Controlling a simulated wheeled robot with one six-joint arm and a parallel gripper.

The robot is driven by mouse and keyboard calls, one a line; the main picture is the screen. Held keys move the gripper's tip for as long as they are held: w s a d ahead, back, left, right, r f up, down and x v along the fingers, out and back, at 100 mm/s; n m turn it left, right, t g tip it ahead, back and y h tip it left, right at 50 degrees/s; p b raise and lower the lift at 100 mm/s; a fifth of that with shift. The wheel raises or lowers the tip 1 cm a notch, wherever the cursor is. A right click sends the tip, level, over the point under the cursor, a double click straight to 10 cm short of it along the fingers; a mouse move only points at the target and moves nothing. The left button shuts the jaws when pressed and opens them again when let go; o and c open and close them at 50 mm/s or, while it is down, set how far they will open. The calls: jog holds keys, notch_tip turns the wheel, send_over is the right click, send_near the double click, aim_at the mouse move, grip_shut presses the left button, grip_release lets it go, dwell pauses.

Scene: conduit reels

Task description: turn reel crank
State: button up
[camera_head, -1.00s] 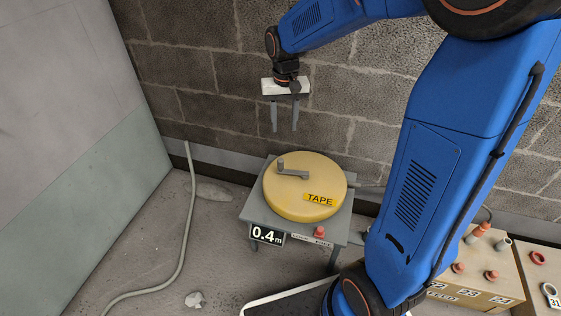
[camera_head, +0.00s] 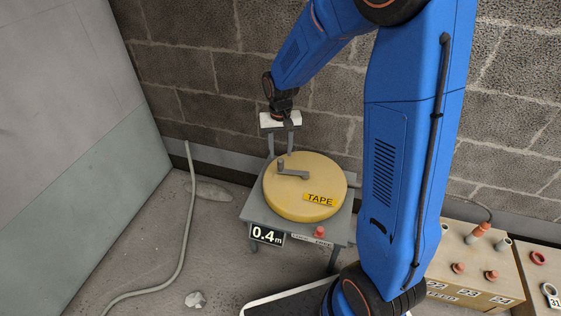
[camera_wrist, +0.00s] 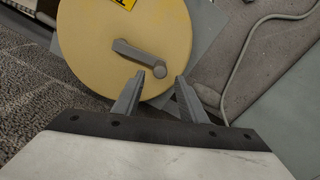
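A round yellow reel (camera_head: 318,170) marked TAPE lies flat on a small grey stand (camera_head: 262,217). Its grey crank (camera_head: 292,171) has a short upright knob at the left end; the crank also shows in the wrist view (camera_wrist: 138,57).
A display (camera_head: 267,235) on the stand reads 0.4 m, with a red button (camera_head: 319,231) beside it. A block wall (camera_head: 200,75) is close behind. A grey cable (camera_head: 187,225) runs along the floor at left. A wooden box (camera_head: 468,268) with connectors stands at right.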

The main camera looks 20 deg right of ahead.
aim_at(281, 159)
jog(key=shift+f, duration=3.05)
grip_shut()
